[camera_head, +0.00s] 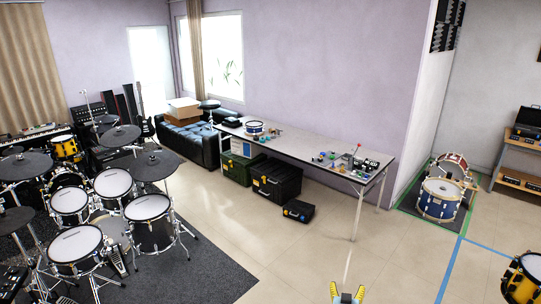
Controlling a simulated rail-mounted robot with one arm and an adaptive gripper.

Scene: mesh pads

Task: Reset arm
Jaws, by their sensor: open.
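My gripper (347,289) shows at the bottom edge, right of centre, over the bare floor. Its two yellow fingertips point up in the picture and stand apart, with nothing between them. The gripper is open and empty. The rest of my arm is mostly out of the picture. No thing is near the fingertips; the long table (300,146) stands well beyond them.
Several drums and cymbals (150,207) stand on a dark carpet (205,270) at left. A blue drum (440,200) stands on a green-edged mat at right. A yellow drum (523,280) is at lower right. The middle floor is clear.

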